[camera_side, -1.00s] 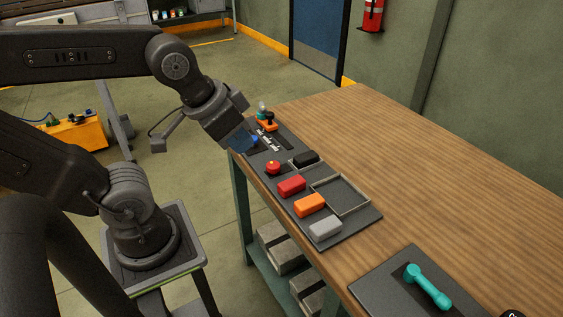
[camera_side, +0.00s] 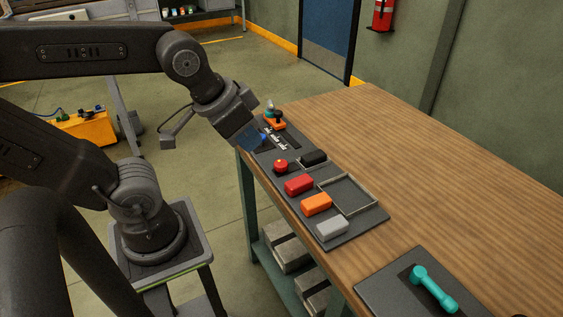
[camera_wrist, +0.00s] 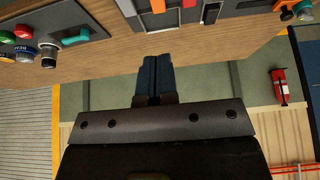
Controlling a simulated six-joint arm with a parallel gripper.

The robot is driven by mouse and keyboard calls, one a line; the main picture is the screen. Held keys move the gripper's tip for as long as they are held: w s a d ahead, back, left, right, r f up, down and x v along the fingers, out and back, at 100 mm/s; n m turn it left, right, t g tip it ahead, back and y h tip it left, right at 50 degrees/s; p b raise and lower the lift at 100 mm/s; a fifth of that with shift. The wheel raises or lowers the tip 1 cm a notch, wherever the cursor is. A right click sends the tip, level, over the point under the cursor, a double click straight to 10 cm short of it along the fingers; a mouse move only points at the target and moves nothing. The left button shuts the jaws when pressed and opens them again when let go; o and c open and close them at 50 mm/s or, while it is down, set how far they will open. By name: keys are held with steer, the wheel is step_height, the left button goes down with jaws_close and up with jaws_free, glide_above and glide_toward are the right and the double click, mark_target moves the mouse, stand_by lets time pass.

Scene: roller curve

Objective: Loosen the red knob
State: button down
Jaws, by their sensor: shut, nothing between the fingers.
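The red knob (camera_side: 281,166) is round and stands on a dark panel (camera_side: 343,238) along the left edge of the wooden table in the side view. My gripper (camera_side: 262,139) is above the far part of this panel, up and left of the knob in the picture. It is apart from the knob. In the wrist view my gripper (camera_wrist: 157,58) shows as two dark blue fingers side by side, shut with nothing between them. I cannot tell whether the knob is among the red parts in the wrist view.
Red (camera_side: 298,185), orange (camera_side: 316,204) and grey (camera_side: 331,226) blocks line the panel beside an empty framed tray (camera_side: 374,203). A black block (camera_side: 313,158) lies near the knob. A teal handle (camera_side: 433,288) lies on a nearer plate. The table's right side is clear.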

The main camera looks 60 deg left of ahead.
mark_target(281, 163)
stand_by(0.3)
steer(key=c, duration=1.6)
jaws_free()
steer(key=shift+w+a, duration=0.15)
steer(key=shift+w, duration=0.05)
steer(key=o, duration=0.9)
steer(key=w+a+f+m+g, duration=0.1)
steer(key=w+a+m+g, duration=0.2)
steer(key=w+a+m, duration=0.3)
steer(key=w+m, duration=0.2)
steer(key=m, duration=0.3)
steer(key=shift+w+a+f+y, duration=0.15)
steer(key=shift+f+y, duration=0.15)
steer(key=shift+f, duration=0.1)
steer(key=w+a+f+m+g, duration=0.1)
steer(key=w+a+f+m, duration=0.1)
steer(key=m, duration=0.1)
steer(key=w+a+f+m, duration=0.1)
steer(key=a+m, duration=0.2)
steer(key=m, duration=0.1)
steer(key=w+a+f+m+g, duration=0.1)
steer(key=w+a+f+m, duration=0.1)
steer(key=a+m, duration=0.1)
steer(key=shift+w+a+f+g, duration=0.1)
steer(key=shift+w+f+g, duration=0.2)
steer(key=shift+w+f, duration=0.05)
steer(key=shift+m, duration=0.3)
step_height(281, 163, down, 14)
steer(key=shift+r, duration=0.1)
steer(key=c, duration=0.9)
